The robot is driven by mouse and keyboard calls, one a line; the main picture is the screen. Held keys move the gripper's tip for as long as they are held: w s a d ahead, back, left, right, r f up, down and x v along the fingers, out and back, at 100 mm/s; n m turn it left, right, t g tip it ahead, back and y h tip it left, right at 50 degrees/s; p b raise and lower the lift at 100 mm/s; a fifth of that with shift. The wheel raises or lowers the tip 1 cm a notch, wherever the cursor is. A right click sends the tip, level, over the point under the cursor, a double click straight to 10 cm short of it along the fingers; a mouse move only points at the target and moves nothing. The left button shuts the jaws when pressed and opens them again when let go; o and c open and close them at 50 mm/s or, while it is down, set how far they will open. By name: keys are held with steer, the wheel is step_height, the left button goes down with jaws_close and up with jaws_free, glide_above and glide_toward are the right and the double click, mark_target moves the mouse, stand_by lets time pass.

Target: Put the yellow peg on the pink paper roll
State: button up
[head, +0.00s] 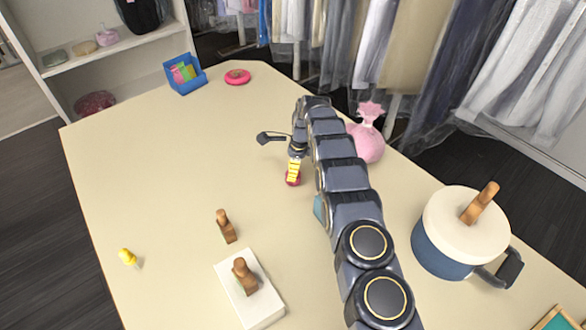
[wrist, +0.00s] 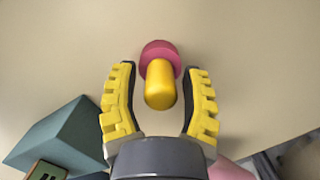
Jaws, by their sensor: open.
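The yellow peg (wrist: 160,88) stands on end on the pink paper roll (wrist: 160,52), a short round reddish-pink piece, as the wrist view shows them. My gripper (wrist: 158,82) is open, with one finger on each side of the peg and a gap visible at both sides. In the head view my gripper (head: 293,172) is low over the middle of the table, and the reddish-pink roll (head: 293,182) shows just under the fingers. The peg is mostly hidden there by the fingers.
A teal block (wrist: 65,135) is close by my gripper. A pink bag (head: 368,135) and a blue-white pot (head: 445,250) are right of my arm. Wooden-handled pieces (head: 226,227), a white block (head: 258,297), a yellow pin (head: 128,257), a pink ring (head: 237,76) and a blue box (head: 188,84) lie around.

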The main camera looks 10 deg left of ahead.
step_height(320, 180, up, 12)
steer(key=d, duration=0.2)
steer(key=s+d+r+n, duration=0.4)
steer(key=s+r, duration=0.4)
steer(key=s, duration=0.1)
steer(key=s+d+r+n, duration=0.3)
steer(key=s+r+n, duration=0.2)
steer(key=s+r, duration=0.25)
steer(key=s+d+n, duration=0.2)
steer(key=s+n, duration=0.1)
steer(key=s, duration=0.6)
steer(key=s+d+n+g+h, duration=0.1)
steer(key=s+d+n, duration=0.2)
steer(key=s, duration=0.7)
steer(key=s+d+n+h, duration=0.1)
steer(key=s+d+n, duration=0.1)
steer(key=s, duration=0.7)
steer(key=shift+s+d+n+g, duration=0.3)
steer(key=shift+s+n, duration=0.05)
steer(key=shift+n, duration=0.05)
